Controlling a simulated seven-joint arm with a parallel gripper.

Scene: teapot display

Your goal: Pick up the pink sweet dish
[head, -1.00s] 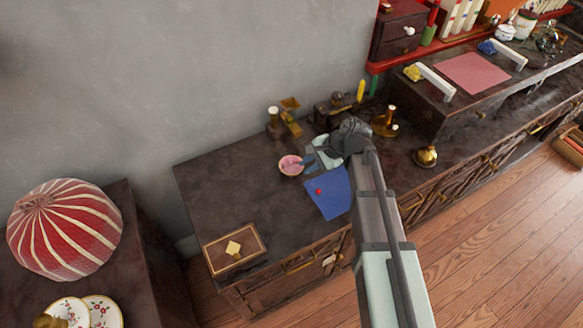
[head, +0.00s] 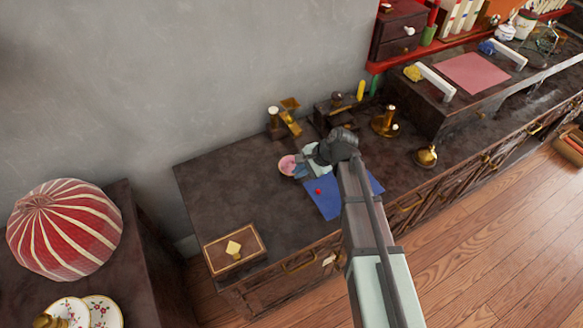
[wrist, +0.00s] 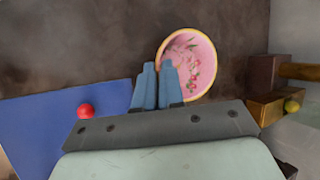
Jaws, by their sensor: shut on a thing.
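The pink sweet dish (head: 287,163) is a small round bowl with a yellow rim, on or just above the dark cabinet top; I cannot tell if it is lifted. In the wrist view the dish (wrist: 195,58) shows its pink inside with a floral pattern. My gripper (wrist: 156,68) has its two blue fingers close together at the dish's near left rim, one inside the bowl and one outside. It is shut on the rim. In the head view my gripper (head: 298,167) reaches the dish from the right.
A blue sheet (head: 318,203) with a small red ball (head: 318,191) lies beside the dish. A wooden box (head: 234,250) stands front left. Brass and wooden items (head: 290,105) stand behind, near the wall. The cabinet top left of the dish is clear.

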